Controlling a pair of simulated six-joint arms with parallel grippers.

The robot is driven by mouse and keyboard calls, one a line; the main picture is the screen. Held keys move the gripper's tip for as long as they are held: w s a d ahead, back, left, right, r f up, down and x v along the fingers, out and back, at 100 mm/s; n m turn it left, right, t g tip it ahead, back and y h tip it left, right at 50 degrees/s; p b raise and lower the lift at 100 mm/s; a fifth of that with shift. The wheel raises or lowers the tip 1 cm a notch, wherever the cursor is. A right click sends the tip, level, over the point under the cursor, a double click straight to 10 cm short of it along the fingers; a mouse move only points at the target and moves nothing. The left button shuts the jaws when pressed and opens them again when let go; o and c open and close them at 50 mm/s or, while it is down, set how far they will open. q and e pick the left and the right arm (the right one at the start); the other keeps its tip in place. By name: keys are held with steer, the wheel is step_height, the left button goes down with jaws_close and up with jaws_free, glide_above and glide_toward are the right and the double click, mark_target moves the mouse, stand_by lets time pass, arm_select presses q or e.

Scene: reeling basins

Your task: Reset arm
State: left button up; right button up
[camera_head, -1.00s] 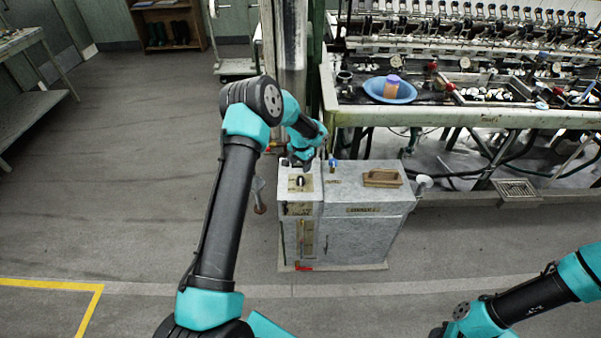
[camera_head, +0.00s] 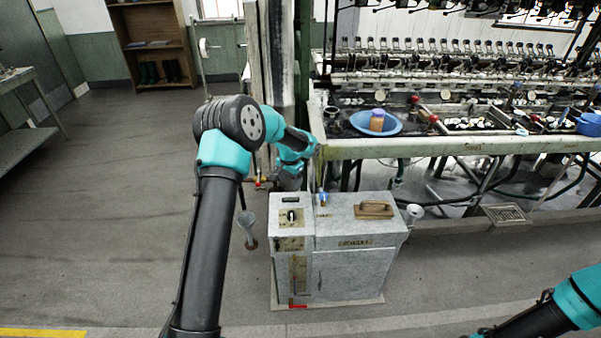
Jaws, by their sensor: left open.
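My teal and black left arm reaches up and forward. My left gripper (camera_head: 287,183) is open. It is small in the view and points down just above the back left of a grey metal cabinet (camera_head: 353,275); no object shows in it. The cabinet top has a dark switch (camera_head: 291,216) on its left part, a blue knob (camera_head: 323,198) at the back and a wooden handle (camera_head: 374,210) on the right. My right arm shows at the bottom right corner, with its gripper out of view.
Behind the cabinet stands a long reeling bench (camera_head: 440,146) with a blue bowl (camera_head: 360,123) holding an orange and purple item (camera_head: 377,119). A blue pot (camera_head: 590,124) is at the far right. A wooden shelf (camera_head: 152,45) stands far left.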

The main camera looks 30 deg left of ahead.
arm_select(q)
steer(key=s+d+f+n+h, duration=0.1)
steer(key=s+d+f+h, duration=0.2)
steer(key=s+d+f, duration=1.1)
steer(key=s+d+f+n, duration=0.1)
steer(key=s+d, duration=0.2)
steer(key=s, duration=0.7)
steer(key=s+d+f+n, duration=0.1)
steer(key=s+d+n, duration=0.1)
steer(key=s, duration=0.8)
steer(key=shift+d+f+t+h, duration=0.35)
steer(key=shift+d+t+h, duration=0.05)
steer(key=shift+d, duration=0.1)
steer(key=shift+c, duration=0.4)
